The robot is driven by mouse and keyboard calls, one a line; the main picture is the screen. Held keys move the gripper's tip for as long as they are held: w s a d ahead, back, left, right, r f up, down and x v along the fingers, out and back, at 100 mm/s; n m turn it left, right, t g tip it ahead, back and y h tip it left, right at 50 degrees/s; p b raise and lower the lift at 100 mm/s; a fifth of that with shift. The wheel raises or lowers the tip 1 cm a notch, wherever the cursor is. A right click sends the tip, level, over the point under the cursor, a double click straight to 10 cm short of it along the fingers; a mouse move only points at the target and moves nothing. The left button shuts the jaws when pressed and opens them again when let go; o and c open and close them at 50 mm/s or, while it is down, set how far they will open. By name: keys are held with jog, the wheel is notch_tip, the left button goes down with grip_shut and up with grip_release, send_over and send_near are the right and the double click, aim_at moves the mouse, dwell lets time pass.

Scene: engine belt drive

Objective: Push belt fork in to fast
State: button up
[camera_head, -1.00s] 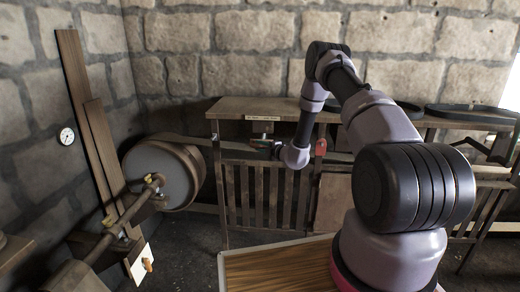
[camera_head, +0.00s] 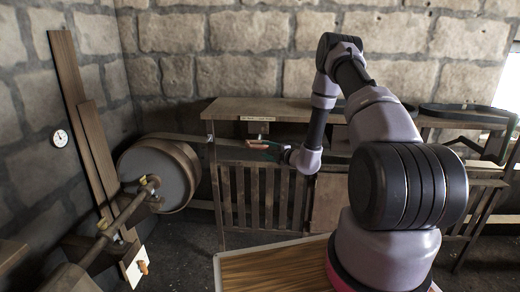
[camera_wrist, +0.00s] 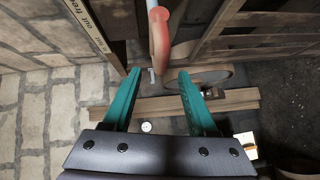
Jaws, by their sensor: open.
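The belt fork's handle looks like a rounded red-orange grip on a pale rod. In the wrist view the grip (camera_wrist: 160,38) lies ahead of my fingertips, roughly in line with the gap between them. In the head view the red grip (camera_head: 258,146) shows small below the bench's front edge. My gripper (camera_wrist: 158,74) has teal fingers spread wide with nothing between them. In the head view my gripper (camera_head: 270,147) is just right of the grip, close to it. Whether they touch is unclear. The fork itself cannot be made out.
A label strip (camera_head: 257,118) is on the bench edge above the grip; it also shows in the wrist view (camera_wrist: 92,22). A slatted wooden gate (camera_head: 262,195) stands below. A large drum (camera_head: 160,175) and a shaft (camera_head: 125,215) are at left. A dial gauge (camera_head: 60,138) hangs on the wall.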

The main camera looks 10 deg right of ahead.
jog(key=shift+v, duration=1.5)
jog(key=s+a+r+n+g+y, duration=0.2)
jog(key=a+r+n+y, duration=0.15)
jog(key=r+n, duration=0.35)
jog(key=s+a+r+n+g+y, duration=0.25)
jog(key=a+r+n, duration=0.25)
jog(key=r, duration=0.4)
jog(key=s+a+r+n+g, duration=0.5)
jog(key=s+r+n+g, duration=0.1)
jog(key=s+r+n, duration=0.65)
jog(key=s+d+r+n+t+h, duration=0.1)
jog(key=s+d+r+n+h, duration=0.2)
jog(key=s+n, duration=0.4)
jog(key=s+d+r+n+t+h, duration=0.1)
jog(key=s+d+r+n+h, duration=0.2)
jog(key=s+n, duration=0.4)
jog(key=s+d+r+n+t+h, duration=0.1)
jog(key=s+d+r+n+h, duration=0.3)
jog(key=s+n, duration=0.3)
jog(key=shift+s+d+n+h, duration=0.35)
jog(key=shift+s+d+h, duration=0.35)
jog(key=shift+s, duration=0.15)
